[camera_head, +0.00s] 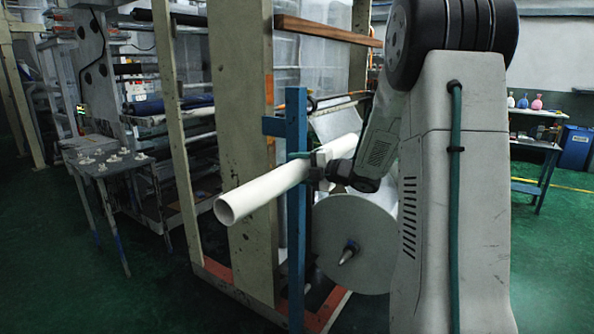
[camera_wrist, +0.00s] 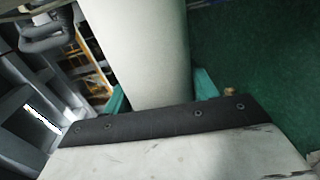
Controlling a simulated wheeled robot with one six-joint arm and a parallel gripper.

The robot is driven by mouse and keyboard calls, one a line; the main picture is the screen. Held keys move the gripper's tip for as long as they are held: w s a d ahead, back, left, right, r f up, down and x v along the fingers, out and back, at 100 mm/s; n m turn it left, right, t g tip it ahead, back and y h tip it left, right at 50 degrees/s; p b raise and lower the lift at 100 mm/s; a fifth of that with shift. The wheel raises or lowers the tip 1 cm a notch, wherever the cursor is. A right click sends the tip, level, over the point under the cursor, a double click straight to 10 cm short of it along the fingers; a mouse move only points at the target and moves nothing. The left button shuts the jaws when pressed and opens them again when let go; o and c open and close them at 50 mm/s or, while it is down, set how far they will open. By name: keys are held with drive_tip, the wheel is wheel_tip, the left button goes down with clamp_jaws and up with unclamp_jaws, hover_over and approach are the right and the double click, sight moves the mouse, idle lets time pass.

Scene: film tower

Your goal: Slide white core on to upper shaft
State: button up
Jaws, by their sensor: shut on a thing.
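The white core (camera_head: 262,190) is a long hollow tube, tilted in the head view, its open near end at the lower left. My gripper (camera_head: 318,168) is shut on it toward its far end. In the wrist view the core (camera_wrist: 140,50) runs away between the two teal finger pads of my gripper (camera_wrist: 160,98). The core passes in front of a blue post. I cannot make out the upper shaft; a lower shaft tip (camera_head: 348,254) sticks out of a large pale roll (camera_head: 352,225) below the core.
The blue post (camera_head: 296,230) and thick beige machine posts (camera_head: 242,120) stand close to the core. A brown beam (camera_head: 325,30) crosses above. A small table with metal parts (camera_head: 105,160) is at the left. The green floor is clear at lower left and right.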

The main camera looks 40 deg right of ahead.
drive_tip(key=shift+w+d, duration=0.3)
drive_tip(key=shift+d, duration=0.55)
drive_tip(key=shift+w+d, duration=0.3)
drive_tip(key=shift+d, duration=0.5)
drive_tip(key=shift+w+d, duration=0.3)
drive_tip(key=shift+d, duration=0.55)
drive_tip(key=w+d, duration=0.2)
drive_tip(key=d, duration=0.3)
drive_tip(key=w+d, duration=0.2)
drive_tip(key=d, duration=0.4)
drive_tip(key=w+d, duration=0.2)
drive_tip(key=d, duration=0.4)
drive_tip(key=shift+w, duration=0.15)
